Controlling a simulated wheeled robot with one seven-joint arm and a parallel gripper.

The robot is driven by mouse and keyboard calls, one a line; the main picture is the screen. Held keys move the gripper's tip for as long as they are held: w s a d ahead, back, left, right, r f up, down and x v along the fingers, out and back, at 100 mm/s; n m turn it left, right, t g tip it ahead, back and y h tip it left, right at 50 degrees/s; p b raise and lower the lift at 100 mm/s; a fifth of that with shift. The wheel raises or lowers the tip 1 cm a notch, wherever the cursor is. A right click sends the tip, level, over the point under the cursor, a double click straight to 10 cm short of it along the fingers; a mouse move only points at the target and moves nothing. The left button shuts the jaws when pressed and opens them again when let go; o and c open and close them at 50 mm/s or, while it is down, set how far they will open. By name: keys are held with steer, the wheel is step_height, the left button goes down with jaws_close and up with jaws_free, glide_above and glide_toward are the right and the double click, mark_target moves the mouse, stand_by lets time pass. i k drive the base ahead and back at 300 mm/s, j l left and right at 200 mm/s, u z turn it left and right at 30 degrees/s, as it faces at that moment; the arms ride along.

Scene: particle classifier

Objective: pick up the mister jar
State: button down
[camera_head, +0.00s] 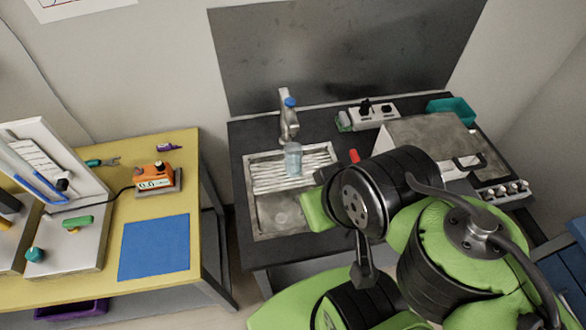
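A translucent pale blue jar (293,161), which looks like the mister jar, stands upright on the ribbed drainboard of the metal sink, just in front of the tap. Nothing of mine touches it in view. My green and black arm reaches in from the lower right, with its bent part to the right of and nearer than the jar. I cannot make out my gripper's fingers; they are hidden by the arm or out of view.
The sink (250,200) is set in a dark counter, with a tap (288,122) behind the jar. A yellow table (200,213) with a scale (157,180) stands left, across a gap.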

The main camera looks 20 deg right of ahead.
mark_target(293, 151)
steer(key=l+u, duration=0.2)
steer(key=u, duration=0.25)
steer(key=k+l+u, duration=0.1)
steer(key=u, duration=0.35)
steer(key=l+u, duration=0.2)
steer(key=u, duration=0.25)
steer(key=k+j, duration=0.05)
